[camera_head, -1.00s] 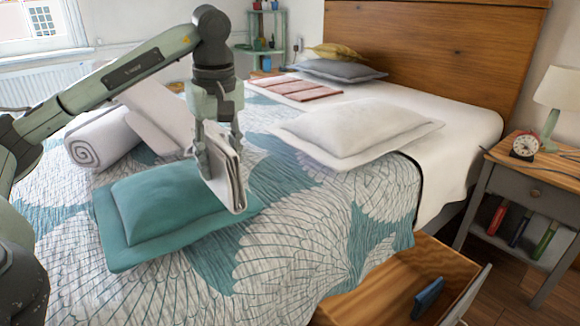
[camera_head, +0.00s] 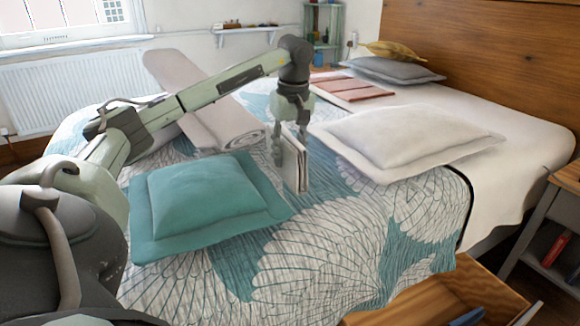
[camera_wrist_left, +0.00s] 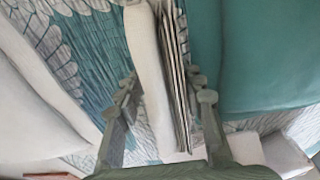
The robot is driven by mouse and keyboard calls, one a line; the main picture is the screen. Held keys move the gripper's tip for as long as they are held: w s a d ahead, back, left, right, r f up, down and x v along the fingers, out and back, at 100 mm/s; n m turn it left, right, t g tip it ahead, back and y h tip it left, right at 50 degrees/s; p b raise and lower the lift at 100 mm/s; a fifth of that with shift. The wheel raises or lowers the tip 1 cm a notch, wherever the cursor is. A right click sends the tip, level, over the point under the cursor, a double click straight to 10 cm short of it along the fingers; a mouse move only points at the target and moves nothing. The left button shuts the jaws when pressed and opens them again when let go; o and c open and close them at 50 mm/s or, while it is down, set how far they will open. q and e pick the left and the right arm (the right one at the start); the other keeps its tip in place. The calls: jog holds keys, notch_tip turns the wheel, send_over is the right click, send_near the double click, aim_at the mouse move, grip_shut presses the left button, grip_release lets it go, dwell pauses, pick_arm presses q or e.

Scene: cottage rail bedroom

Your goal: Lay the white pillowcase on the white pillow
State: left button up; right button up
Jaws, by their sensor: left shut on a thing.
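The white pillowcase (camera_head: 294,163) is a folded, layered bundle hanging upright from my left gripper (camera_head: 291,152). In the left wrist view the pillowcase (camera_wrist_left: 150,70) stands between the two fingers of my left gripper (camera_wrist_left: 165,96). The gripper is shut on it, between the teal pillow and the white pillow. The white pillow (camera_head: 405,135) lies flat on the bed to the right of the pillowcase, apart from it, with its top bare. What seems to be its edge shows at the left of the wrist view (camera_wrist_left: 25,105). My right gripper is not in view.
A teal pillow (camera_head: 205,200) lies on the patterned bedspread to the left. A rolled white item (camera_head: 230,125) lies behind it. Folded pink cloth (camera_head: 352,88) and grey and yellow cushions (camera_head: 393,68) lie at the back. An open wooden drawer (camera_head: 435,300) juts out below the bed.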

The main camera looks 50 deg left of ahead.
pick_arm(q)
jog(key=shift+w+a+f, duration=0.1)
jog(key=shift+w+f, duration=0.05)
jog(key=shift+f, duration=0.35)
notch_tip(320, 180, down, 3)
jog(key=shift+r, duration=0.2)
jog(key=shift+f, duration=0.45)
jog(key=o, duration=1.2)
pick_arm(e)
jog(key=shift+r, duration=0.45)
pick_arm(q)
jog(key=shift+o, duration=0.2)
